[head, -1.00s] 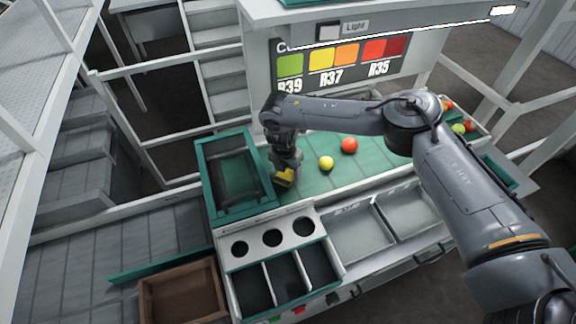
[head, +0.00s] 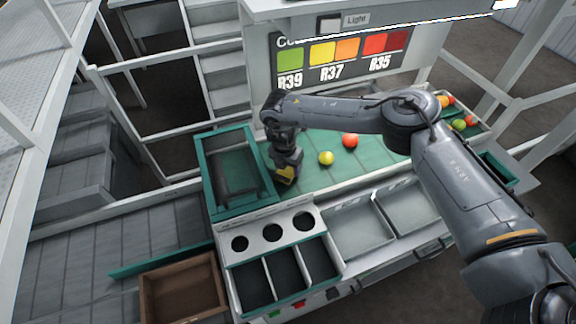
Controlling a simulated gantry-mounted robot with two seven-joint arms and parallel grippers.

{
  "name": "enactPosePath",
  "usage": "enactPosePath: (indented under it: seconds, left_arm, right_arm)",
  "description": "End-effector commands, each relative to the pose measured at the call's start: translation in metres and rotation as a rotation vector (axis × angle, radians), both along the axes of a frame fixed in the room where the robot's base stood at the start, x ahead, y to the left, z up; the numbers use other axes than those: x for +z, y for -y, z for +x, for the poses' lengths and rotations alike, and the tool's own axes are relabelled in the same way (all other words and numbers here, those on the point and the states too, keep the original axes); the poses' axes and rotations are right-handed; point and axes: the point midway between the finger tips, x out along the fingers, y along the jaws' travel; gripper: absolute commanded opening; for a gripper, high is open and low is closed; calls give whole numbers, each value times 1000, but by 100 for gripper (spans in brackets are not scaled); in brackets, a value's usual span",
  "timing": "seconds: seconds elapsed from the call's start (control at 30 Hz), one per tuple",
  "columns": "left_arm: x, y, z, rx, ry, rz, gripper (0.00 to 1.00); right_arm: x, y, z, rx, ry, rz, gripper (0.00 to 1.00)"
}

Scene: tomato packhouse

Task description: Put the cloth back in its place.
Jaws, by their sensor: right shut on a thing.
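My right gripper (head: 284,172) is low over the left end of the green work surface, beside the dark green crate. It is shut on a yellow cloth (head: 286,174), of which only a small folded part shows below the jaws. The rest of the cloth is hidden by the gripper. I cannot tell whether the cloth touches the surface. My left gripper is not in view.
A yellow-green tomato (head: 326,158) and a red tomato (head: 350,140) lie right of the gripper. The green crate (head: 209,187) stands to its left. In front are a white panel with three holes (head: 255,240), dark bins and grey trays (head: 358,236). A brown box (head: 146,299) sits at lower left.

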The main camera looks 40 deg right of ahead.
Motion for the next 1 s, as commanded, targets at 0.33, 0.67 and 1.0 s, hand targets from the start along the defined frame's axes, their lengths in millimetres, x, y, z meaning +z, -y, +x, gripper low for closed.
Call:
enactPosePath:
  seconds: [0.33,0.67,1.0]
  left_arm:
    - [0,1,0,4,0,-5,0]
    - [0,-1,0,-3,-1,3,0]
    - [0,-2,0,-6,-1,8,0]
  right_arm:
    - [-6,0,0,0,0,1,12]
    - [-7,0,0,0,0,0,90]
    - [-7,0,0,0,0,0,73]
